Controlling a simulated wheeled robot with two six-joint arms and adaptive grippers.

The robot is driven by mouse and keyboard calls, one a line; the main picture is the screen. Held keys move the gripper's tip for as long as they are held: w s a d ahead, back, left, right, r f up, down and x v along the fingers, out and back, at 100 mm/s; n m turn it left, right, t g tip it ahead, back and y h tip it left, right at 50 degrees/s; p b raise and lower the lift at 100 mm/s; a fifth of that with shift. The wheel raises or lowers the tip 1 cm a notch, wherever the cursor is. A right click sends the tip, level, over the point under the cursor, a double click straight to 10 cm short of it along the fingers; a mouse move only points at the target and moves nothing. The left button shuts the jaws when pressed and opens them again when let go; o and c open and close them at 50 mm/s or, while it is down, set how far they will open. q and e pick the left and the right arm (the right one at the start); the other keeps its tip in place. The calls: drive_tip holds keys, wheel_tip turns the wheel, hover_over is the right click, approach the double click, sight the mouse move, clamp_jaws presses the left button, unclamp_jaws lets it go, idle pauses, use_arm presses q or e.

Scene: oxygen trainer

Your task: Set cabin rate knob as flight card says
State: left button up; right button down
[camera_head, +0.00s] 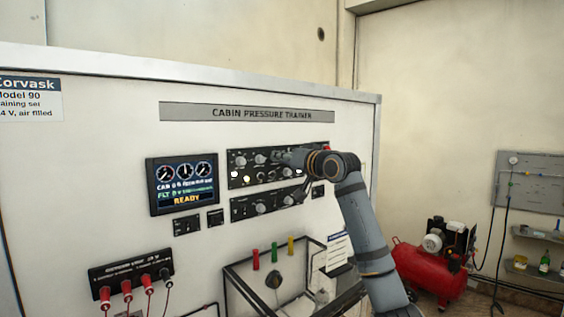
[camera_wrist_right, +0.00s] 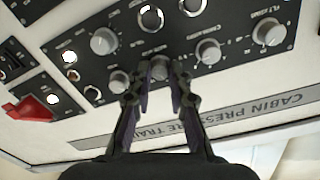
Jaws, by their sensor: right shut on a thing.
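My right gripper (camera_head: 281,157) reaches the upper knob panel (camera_head: 236,157) of the cabin pressure trainer. In the right wrist view the gripper (camera_wrist_right: 161,72) is shut with its two fingers around a small grey knob (camera_wrist_right: 159,66). The view is upside down and the knob's label is too blurred and covered to read. Its pointer is hidden between the fingers. Grey knobs stand on either side of it, one at left (camera_wrist_right: 118,82) and one at right (camera_wrist_right: 208,51). A white printed card (camera_head: 338,250) hangs at the lower right of the trainer; its text is too small to read. My left gripper is not in view.
A display (camera_head: 183,184) with gauges reads READY. A lower knob panel (camera_head: 243,208) sits close under the upper one. A red switch guard (camera_wrist_right: 32,108) is near the gripper. A black-framed rack (camera_head: 232,276) juts out below. A red compressor (camera_head: 432,272) stands at right.

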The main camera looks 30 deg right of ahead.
drive_tip(key=shift+f+m, duration=0.15)
drive_tip(key=shift+m, duration=0.85)
drive_tip(key=c, duration=1.2)
unclamp_jaws()
drive_tip(key=s, duration=0.7)
drive_tip(key=shift+s+d, duration=0.15)
